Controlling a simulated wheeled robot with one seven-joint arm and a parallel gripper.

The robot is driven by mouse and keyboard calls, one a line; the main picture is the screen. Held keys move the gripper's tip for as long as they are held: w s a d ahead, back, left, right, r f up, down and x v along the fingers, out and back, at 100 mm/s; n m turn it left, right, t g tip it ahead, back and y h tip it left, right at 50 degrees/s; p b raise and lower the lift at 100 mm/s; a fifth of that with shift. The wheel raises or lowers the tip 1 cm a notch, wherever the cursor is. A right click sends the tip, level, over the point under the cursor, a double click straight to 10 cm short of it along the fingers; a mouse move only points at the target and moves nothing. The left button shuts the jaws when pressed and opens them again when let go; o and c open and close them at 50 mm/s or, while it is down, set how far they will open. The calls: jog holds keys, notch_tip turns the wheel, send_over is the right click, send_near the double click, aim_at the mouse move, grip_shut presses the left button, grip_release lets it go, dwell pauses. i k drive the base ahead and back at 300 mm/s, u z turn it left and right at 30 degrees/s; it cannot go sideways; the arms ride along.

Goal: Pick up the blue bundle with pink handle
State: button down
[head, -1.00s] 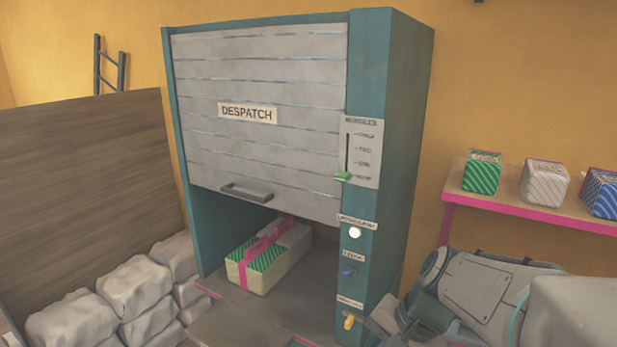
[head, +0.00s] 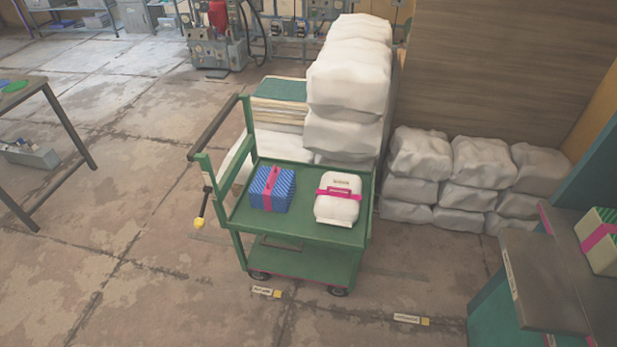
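The blue bundle (head: 264,194) with pale stripes sits on the left part of the green cart's top tray (head: 300,234). Its pink handle (head: 270,176) runs over the top as a band. A white bundle (head: 338,205) with a pink strap stands to its right on the same tray, with a gap between them. My gripper is not in view.
White sacks (head: 348,85) are stacked behind the cart, and grey sacks (head: 482,165) lie to its right. The despatch cabinet's shelf (head: 545,270) with a green-striped bundle (head: 600,240) is at the right edge. A table (head: 45,95) stands at left.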

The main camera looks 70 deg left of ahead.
aim_at(273, 189)
jog(key=u, duration=2.6)
jog(key=i, duration=1.25)
jog(key=u, duration=0.85)
jog(key=i, duration=0.8)
jog(key=u, duration=0.6)
